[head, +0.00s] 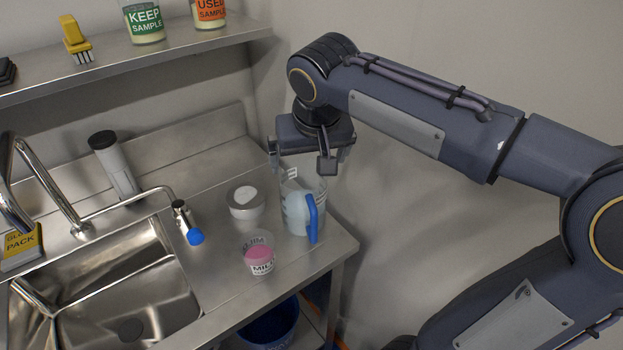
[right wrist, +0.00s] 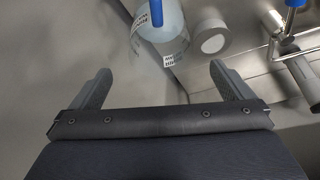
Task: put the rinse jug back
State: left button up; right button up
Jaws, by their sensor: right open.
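The rinse jug (head: 294,213) is a clear, pale blue-tinted jug with a blue handle (head: 312,218). It stands upright on the steel counter near its right end. My right gripper (head: 299,165) is open and empty above the jug's rim, hiding part of its top. In the right wrist view the jug (right wrist: 160,28) lies beyond the two spread fingers (right wrist: 160,75), with nothing between them. My left gripper is in neither view.
A white round container (head: 246,207) and a clear cup with pink contents (head: 259,258) stand just left of the jug. A sink (head: 110,300), tap and grey cylinder (head: 115,168) are further left. A shelf (head: 175,50) holds sample tubs and a yellow brush.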

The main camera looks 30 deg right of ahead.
jog(key=s+a+f+n+y, duration=0.1)
jog(key=s+a+f+y, duration=0.1)
jog(key=s+f, duration=0.4)
jog(key=s+a+f+n+t+y, duration=0.1)
jog(key=s+a+f+y, duration=0.2)
jog(key=s+f, duration=0.3)
jog(key=s+a, duration=0.1)
jog(key=s, duration=0.3)
jog(key=shift+s+f, duration=0.25)
jog(key=shift+s, duration=0.15)
